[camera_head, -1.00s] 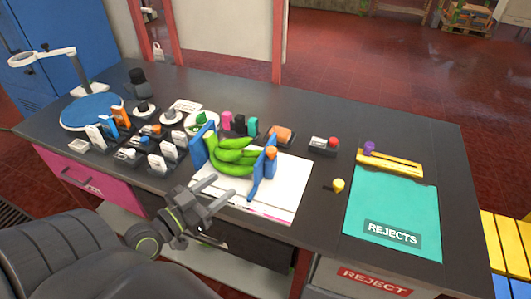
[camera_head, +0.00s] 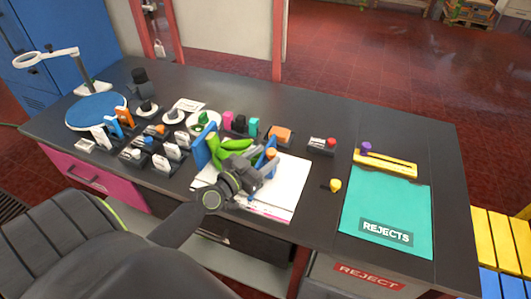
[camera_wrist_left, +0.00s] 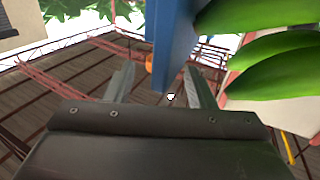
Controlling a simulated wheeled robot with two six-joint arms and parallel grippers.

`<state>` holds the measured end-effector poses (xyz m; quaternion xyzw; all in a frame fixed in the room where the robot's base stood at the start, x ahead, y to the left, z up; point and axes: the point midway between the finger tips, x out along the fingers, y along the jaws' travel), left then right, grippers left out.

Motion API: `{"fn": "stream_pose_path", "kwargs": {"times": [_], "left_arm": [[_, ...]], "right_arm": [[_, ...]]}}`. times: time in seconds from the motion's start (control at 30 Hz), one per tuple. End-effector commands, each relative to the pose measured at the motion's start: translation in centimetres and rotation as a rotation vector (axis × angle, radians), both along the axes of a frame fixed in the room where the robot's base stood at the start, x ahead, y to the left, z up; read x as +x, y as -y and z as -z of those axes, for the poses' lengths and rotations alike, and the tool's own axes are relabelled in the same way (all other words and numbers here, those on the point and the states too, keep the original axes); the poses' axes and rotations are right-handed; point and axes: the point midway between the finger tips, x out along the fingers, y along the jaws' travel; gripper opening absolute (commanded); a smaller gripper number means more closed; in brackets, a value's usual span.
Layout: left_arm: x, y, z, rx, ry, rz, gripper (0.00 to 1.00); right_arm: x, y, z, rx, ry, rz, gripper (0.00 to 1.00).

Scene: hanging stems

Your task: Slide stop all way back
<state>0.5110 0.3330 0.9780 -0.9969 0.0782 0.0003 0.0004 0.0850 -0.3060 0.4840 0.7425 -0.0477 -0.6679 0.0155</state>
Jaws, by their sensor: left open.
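Two blue uprights stand on the white board (camera_head: 287,190), with green bananas (camera_head: 228,146) between them. The left upright (camera_head: 201,152) is clear of my gripper. The right upright (camera_head: 272,143), with an orange knob (camera_head: 270,153), is partly hidden by my left gripper (camera_head: 262,168). In the left wrist view, the blue upright (camera_wrist_left: 172,45) comes down between the two open fingers of my left gripper (camera_wrist_left: 165,88). The orange knob (camera_wrist_left: 149,62) shows beside it. I cannot tell whether the fingers touch the upright. The bananas (camera_wrist_left: 270,60) are close on the right there. My right gripper is out of view.
A yellow bar with a purple knob (camera_head: 366,147) lies above the green REJECTS mat (camera_head: 388,210). A small yellow knob (camera_head: 335,185) is right of the board. Several small blocks and holders fill the left of the dark bench. A magnifier lamp (camera_head: 50,56) stands far left.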

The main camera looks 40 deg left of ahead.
Motion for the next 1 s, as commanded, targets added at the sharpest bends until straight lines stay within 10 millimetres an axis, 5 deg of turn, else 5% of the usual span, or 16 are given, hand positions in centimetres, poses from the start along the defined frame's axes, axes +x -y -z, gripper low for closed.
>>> {"fn": "stream_pose_path", "kwargs": {"times": [0.43,0.8,1.0], "left_arm": [[0.94,0.19,0.02,-0.001,0.0,0.001,0.49],[0.92,0.18,0.0,-0.001,0.0,0.0,0.0],[0.96,0.33,-0.03,-0.001,0.001,0.0,0.0]], "right_arm": [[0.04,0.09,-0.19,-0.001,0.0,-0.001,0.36],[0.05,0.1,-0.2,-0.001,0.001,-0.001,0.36],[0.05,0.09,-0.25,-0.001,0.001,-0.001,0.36]]}}
